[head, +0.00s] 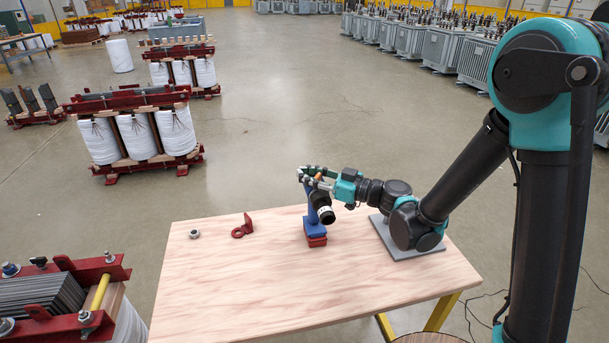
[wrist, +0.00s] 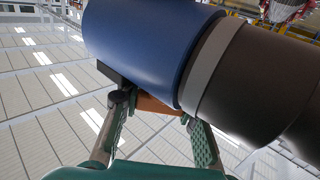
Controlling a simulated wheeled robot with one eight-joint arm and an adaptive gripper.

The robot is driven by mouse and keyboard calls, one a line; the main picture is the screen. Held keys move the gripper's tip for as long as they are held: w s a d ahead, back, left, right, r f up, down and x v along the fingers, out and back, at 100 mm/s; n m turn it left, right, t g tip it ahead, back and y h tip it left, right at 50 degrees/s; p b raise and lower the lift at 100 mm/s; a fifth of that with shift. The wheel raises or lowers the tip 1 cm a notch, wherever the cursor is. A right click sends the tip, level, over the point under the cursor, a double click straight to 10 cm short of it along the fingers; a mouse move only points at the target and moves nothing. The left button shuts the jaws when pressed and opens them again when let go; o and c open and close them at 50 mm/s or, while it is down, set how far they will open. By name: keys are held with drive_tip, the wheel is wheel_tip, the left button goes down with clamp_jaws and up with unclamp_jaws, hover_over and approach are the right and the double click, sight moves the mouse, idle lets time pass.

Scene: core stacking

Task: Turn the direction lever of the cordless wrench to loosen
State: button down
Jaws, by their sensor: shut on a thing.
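The cordless wrench stands upright on the table, with a blue handle (head: 312,222), a red base (head: 316,241) and a black nose (head: 327,215). The wrist view shows its blue body (wrist: 140,45), a grey ring and the black nose (wrist: 260,85) close up. My gripper (head: 313,177) is at the top of the wrench. In the wrist view its two fingers (wrist: 155,112) stand either side of an orange-brown part under the body, seemingly the direction lever (wrist: 158,106). The gripper is shut on it. The lever's exact setting cannot be told.
The wooden table (head: 260,290) has a metal nut (head: 194,234) and a red bracket (head: 243,227) to the left of the wrench. A grey plate (head: 405,245) lies under my arm at the right.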

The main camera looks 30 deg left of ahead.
drive_tip(key=shift+w+t, duration=0.1)
drive_tip(key=shift+t, duration=0.3)
drive_tip(key=c, duration=1)
unclamp_jaws()
drive_tip(key=shift+c, duration=0.2)
drive_tip(key=shift+d, duration=0.15)
drive_tip(key=d, duration=1.1)
drive_tip(key=shift+d, duration=0.35)
drive_tip(key=shift+f, duration=0.1)
drive_tip(key=s+d+f+m+t+h, duration=0.1)
drive_tip(key=d+f+m+h, duration=0.4)
drive_tip(key=d, duration=0.8)
drive_tip(key=s+d+f+m+t+h, duration=0.1)
drive_tip(key=d+f+m+h, duration=0.4)
drive_tip(key=d, duration=0.8)
drive_tip(key=s+d+f+m+t+h, duration=0.1)
drive_tip(key=d+f+m+h, duration=0.3)
drive_tip(key=d+m+h, duration=0.4)
drive_tip(key=d, duration=0.6)
drive_tip(key=shift+s+f+t, duration=0.3)
drive_tip(key=shift+f+t, duration=0.1)
